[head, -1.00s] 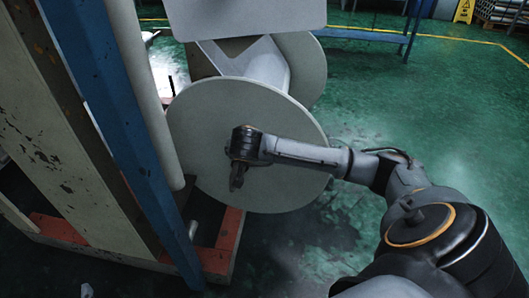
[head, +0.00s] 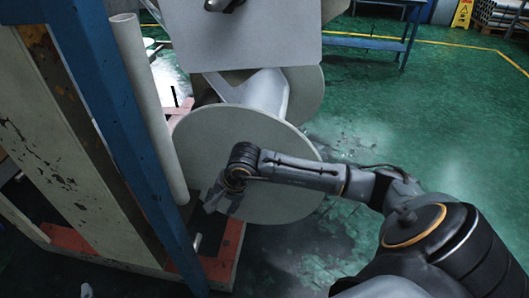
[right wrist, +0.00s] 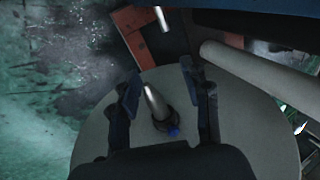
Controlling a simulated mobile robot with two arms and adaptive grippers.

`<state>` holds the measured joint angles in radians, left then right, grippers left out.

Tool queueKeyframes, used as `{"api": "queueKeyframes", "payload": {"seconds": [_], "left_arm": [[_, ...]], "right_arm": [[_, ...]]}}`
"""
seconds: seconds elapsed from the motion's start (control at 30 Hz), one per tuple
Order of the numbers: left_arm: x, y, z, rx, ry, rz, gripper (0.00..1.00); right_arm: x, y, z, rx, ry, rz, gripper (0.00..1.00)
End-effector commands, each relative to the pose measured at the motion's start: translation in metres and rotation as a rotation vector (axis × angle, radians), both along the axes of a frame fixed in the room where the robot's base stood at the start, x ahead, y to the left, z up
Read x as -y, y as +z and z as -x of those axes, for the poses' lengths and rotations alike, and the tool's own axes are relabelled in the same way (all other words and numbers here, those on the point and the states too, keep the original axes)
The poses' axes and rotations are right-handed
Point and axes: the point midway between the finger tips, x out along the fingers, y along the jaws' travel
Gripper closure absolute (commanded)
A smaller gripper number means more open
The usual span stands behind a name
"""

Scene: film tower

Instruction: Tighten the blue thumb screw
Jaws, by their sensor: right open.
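The blue thumb screw (right wrist: 174,132) shows in the right wrist view as a small blue knob beside the base of a metal shaft (right wrist: 154,102). The shaft sticks out from the middle of a pale round disc (right wrist: 95,135). The same large disc (head: 285,200) shows in the head view, where my right arm hides its middle and the screw. My right gripper (head: 212,197) is in front of the disc's left part, pointing down and left. In the right wrist view my right gripper (right wrist: 167,88) is open, its fingers either side of the shaft, with no visible grip on the screw.
A pale vertical roller (head: 148,105) and a blue post (head: 125,130) stand close left of the disc. A pale panel (head: 265,40) is above it, with a dark part at its top that I cannot identify.

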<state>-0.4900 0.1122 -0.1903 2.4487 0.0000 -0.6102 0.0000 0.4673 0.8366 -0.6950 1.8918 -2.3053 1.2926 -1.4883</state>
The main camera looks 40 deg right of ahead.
Motion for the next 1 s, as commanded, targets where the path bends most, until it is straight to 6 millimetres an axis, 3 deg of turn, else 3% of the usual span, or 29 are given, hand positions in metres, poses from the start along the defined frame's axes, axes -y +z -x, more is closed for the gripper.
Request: {"api": "queueKeyframes", "payload": {"seconds": [0.03,0.5,0.73,1.0], "left_arm": [[0.0,0.014,0.0,0.0,0.0,0.0,0.17],[0.0,0.084,0.0,0.0,0.0,0.0,0.17],[0.0,0.117,0.0,0.0,0.0,0.0,0.17],[0.0,0.157,0.0,0.0,0.0,0.0,0.17]], "right_arm": [[-0.01,0.005,0.003,-0.035,-0.037,-0.069,0.53],[-0.09,0.026,0.011,-0.402,-0.562,-0.765,0.53],[-0.106,0.042,0.003,-0.601,-0.905,-1.083,0.53],[-0.099,0.047,-0.008,-0.827,-1.371,-1.42,0.53]]}}
